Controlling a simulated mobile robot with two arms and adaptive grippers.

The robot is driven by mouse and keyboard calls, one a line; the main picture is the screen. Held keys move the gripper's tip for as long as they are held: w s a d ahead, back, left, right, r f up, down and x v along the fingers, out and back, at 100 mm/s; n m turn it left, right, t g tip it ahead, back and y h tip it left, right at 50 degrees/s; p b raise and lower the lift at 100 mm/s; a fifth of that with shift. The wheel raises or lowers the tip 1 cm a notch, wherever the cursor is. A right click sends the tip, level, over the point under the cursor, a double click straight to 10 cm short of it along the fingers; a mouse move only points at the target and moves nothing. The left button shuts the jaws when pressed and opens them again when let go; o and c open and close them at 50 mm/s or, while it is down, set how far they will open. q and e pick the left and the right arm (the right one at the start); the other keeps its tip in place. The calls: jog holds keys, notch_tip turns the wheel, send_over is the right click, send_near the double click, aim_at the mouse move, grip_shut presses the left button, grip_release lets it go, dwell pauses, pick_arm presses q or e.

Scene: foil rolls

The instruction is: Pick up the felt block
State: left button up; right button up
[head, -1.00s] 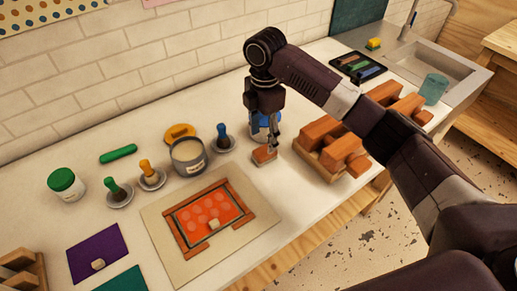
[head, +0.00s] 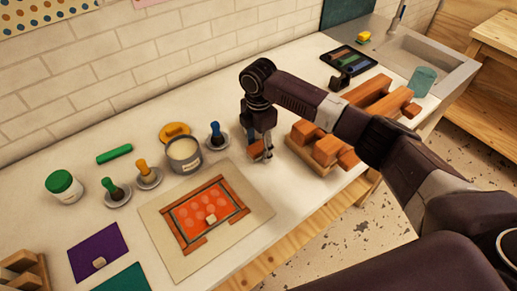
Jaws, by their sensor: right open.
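A small orange-brown block (head: 256,151) with a paler side is on the counter at the middle. It is probably the felt block; its material is too small to tell. My right gripper (head: 263,154) points down at it, fingers open and close about the block. Part of the block is hidden by the fingers, and I cannot tell whether they touch it. Two small cream blocks also show: one (head: 99,263) on a purple sheet, one (head: 211,219) on the orange framed panel. My left gripper is out of view.
A wooden tray with several orange-brown blocks (head: 327,150) stands just right of the gripper. A grey tin (head: 185,155), a blue-handled tool (head: 215,134) and a beige mat (head: 160,232) lie to the left. The white tiled wall is behind.

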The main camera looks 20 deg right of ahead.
jog(key=c, duration=1.3)
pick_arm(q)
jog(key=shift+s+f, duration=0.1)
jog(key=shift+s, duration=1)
pick_arm(e)
jog(key=shift+o, duration=0.2)
jog(key=shift+r, duration=0.1)
jog(key=shift+w+r, duration=0.1)
jog(key=shift+r, duration=0.5)
notch_tip(320, 180, up, 13)
jog(key=b, duration=0.3)
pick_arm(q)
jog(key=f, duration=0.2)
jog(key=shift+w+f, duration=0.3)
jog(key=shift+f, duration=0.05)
pick_arm(e)
notch_tip(320, 180, up, 6)
send_over(258, 146)
jog(key=shift+d+f, duration=0.1)
jog(key=shift+f, duration=0.1)
